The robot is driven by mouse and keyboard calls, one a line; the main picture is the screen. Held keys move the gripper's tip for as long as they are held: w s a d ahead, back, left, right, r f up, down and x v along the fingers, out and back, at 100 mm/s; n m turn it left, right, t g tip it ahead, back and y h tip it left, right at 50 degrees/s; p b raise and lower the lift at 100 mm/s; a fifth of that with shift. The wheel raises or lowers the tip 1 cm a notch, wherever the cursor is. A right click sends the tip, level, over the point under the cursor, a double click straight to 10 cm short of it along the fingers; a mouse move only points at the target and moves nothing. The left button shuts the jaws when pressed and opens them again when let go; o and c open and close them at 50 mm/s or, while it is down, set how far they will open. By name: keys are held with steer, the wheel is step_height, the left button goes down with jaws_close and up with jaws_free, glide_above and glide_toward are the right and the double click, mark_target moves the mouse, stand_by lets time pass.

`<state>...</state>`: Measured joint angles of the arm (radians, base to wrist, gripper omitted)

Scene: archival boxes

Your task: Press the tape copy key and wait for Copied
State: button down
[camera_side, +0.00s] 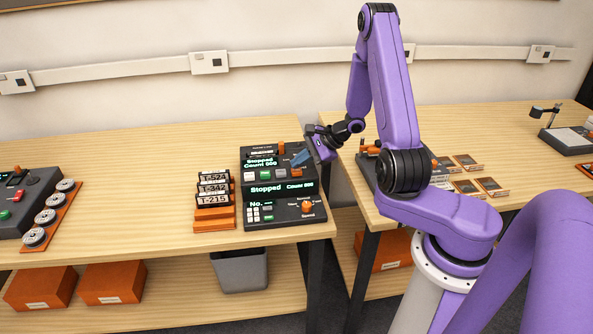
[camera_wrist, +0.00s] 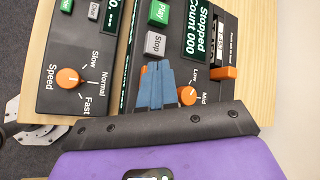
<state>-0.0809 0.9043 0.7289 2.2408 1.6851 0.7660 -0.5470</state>
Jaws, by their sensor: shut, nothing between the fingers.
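The dark tape machine (camera_side: 247,213) stands on the left bench, and its displays read Stopped and Count 000. In the wrist view its display (camera_wrist: 196,32) also reads Stopped, Count 000. A green Play key (camera_wrist: 158,12) and a grey Stop key (camera_wrist: 155,43) show there. My gripper (camera_wrist: 153,66) is shut and empty, its blue fingertips over the panel just below the Stop key in that picture. The fingers hide what lies under them, and no key marked Copy is readable. In the side view my gripper (camera_side: 295,162) is at the machine's upper right; contact cannot be told.
An orange knob (camera_wrist: 187,95) sits close beside the fingers, and an orange Speed knob (camera_wrist: 67,78) is farther left. Labelled tapes (camera_side: 213,188) stand in an orange rack (camera_side: 214,224) left of the machine. The bench between the rack and the reels (camera_side: 44,217) is clear.

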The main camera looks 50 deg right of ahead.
mark_target(300, 171)
steer(key=shift+f, duration=0.45)
stand_by(0.6)
steer(key=shift+r, duration=0.9)
steer(key=shift+r, duration=2.5)
stand_by(1.6)
